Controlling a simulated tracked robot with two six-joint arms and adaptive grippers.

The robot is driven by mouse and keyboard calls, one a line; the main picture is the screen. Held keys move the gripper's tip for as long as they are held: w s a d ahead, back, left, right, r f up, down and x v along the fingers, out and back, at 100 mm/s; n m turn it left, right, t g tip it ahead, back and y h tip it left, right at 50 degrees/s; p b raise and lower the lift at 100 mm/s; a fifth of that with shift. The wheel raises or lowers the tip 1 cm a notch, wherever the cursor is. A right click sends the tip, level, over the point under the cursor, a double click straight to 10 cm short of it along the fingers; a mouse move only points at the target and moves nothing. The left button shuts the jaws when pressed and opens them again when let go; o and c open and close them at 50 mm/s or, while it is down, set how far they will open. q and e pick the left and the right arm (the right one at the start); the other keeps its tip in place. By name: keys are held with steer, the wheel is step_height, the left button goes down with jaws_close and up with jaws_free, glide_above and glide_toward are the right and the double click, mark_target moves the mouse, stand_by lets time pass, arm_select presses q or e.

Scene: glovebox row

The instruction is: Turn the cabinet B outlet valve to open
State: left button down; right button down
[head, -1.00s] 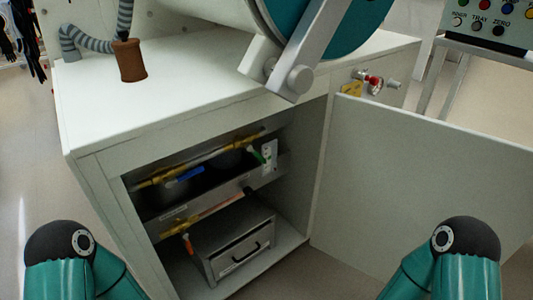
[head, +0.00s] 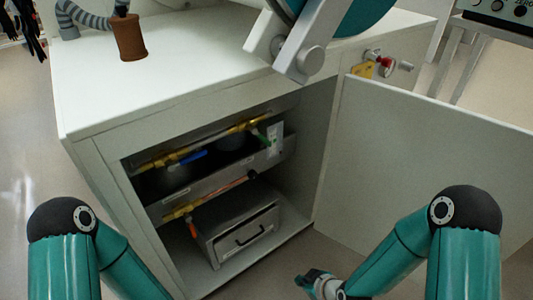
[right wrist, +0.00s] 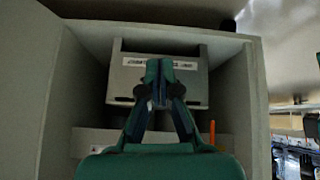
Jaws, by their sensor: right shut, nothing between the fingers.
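The open cabinet (head: 120,190) holds brass pipes with lever valves. A blue lever (head: 192,158) and a green lever (head: 262,142) sit on the upper pipe (head: 232,130). An orange piece (right wrist: 212,132) shows in the right wrist view. I cannot read which valve is the cabinet B outlet. My right gripper (head: 312,280) is low in front of the cabinet opening, shut and empty; its fingers (right wrist: 158,70) touch nothing visible. My left gripper is out of frame.
The cabinet door (head: 430,150) stands open on the right. A red knob (head: 384,62) with a yellow tag sits on the cabinet's side. A brown cylinder (head: 130,38) with a striped hose stands on the white top. Floor is clear in front.

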mark_target(262, 137)
steer(key=w+a+r+n+t+y, duration=0.25)
steer(key=w+r+n, duration=0.25)
steer(key=r+n, duration=0.3)
steer(key=w+a+r+n+t+y, duration=0.1)
steer(key=w+a+r+n+t, duration=0.1)
steer(key=w+r+n+t, duration=0.4)
steer(key=w+a+r+n+t+y, duration=0.1)
steer(key=w+a+r+n+y, duration=0.15)
steer(key=r+n, duration=0.7)
steer(key=w+a+r+b, duration=0.3)
steer(key=w, duration=0.8)
steer(key=shift+w, duration=0.25)
steer(key=shift+r, duration=0.1)
